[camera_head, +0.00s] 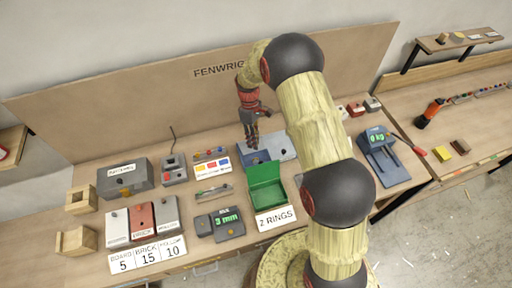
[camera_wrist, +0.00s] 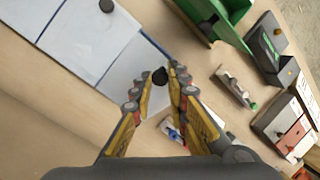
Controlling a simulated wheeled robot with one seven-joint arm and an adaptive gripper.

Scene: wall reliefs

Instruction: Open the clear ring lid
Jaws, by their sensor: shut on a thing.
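My gripper (camera_head: 251,140) is over the back of the bench, at a low blue-grey box (camera_head: 282,147) behind the green tray. In the wrist view my gripper (camera_wrist: 160,84) is shut on a small dark knob (camera_wrist: 160,76). The knob appears to belong to the pale blue-grey panel (camera_wrist: 126,78) under it, which looks like the clear ring lid; no label on it can be read. A neighbouring pale panel (camera_wrist: 80,35) carries a second dark knob (camera_wrist: 106,6). The panel under my fingers is partly hidden, and I cannot tell whether it is raised.
An open green tray (camera_head: 266,190) stands in front of the box, with a "2 RINGS" card (camera_head: 276,218). A dark gauge reading 3 mm (camera_head: 220,222) is left of the card. A scale (camera_head: 382,155) stands to the right. Parts trays (camera_head: 212,160) sit left of my gripper.

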